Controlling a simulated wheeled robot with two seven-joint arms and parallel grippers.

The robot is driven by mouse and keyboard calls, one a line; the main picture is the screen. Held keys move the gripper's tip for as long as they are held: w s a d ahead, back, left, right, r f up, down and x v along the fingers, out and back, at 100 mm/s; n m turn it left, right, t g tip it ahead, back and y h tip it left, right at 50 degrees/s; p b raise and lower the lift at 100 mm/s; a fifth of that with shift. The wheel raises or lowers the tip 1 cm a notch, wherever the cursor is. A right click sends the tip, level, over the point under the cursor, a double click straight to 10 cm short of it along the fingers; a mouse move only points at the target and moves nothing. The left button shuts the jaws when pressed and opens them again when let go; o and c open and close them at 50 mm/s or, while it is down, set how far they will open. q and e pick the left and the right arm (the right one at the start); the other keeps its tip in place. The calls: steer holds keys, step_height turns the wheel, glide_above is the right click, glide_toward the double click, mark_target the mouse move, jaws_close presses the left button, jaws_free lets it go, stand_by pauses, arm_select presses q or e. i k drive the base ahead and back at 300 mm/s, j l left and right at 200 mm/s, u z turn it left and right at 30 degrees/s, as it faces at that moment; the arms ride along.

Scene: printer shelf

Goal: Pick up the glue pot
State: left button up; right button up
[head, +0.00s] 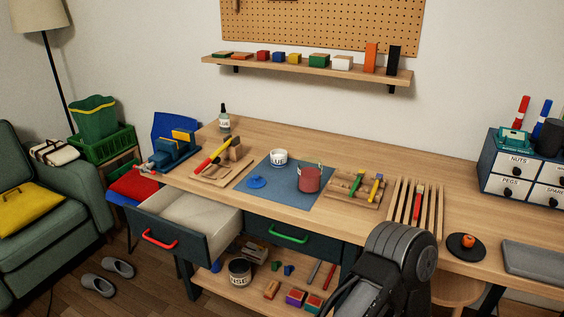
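A small white pot (279,157) with dark lettering stands upright on the blue mat (278,197) on the workbench. A dark-capped bottle (224,121) with a white label stands at the bench's back left. A dark pot (239,272) with a pale label stands on the lower shelf. The lettering is too small for me to be sure which is the glue pot. A dark arm of mine rises at the bottom right, in front of the bench. Its gripper fingers do not show. My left gripper is out of view.
A blue disc (257,182) and a red pot (310,178) share the mat. Wooden tool racks (355,189) flank it. The left drawer (185,225) is pulled open; the drawer with the green handle (289,235) is shut. A wall shelf (309,70) hangs above.

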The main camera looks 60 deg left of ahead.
mark_target(279, 158)
steer(key=u, duration=2.3)
steer(key=i+l, duration=0.4)
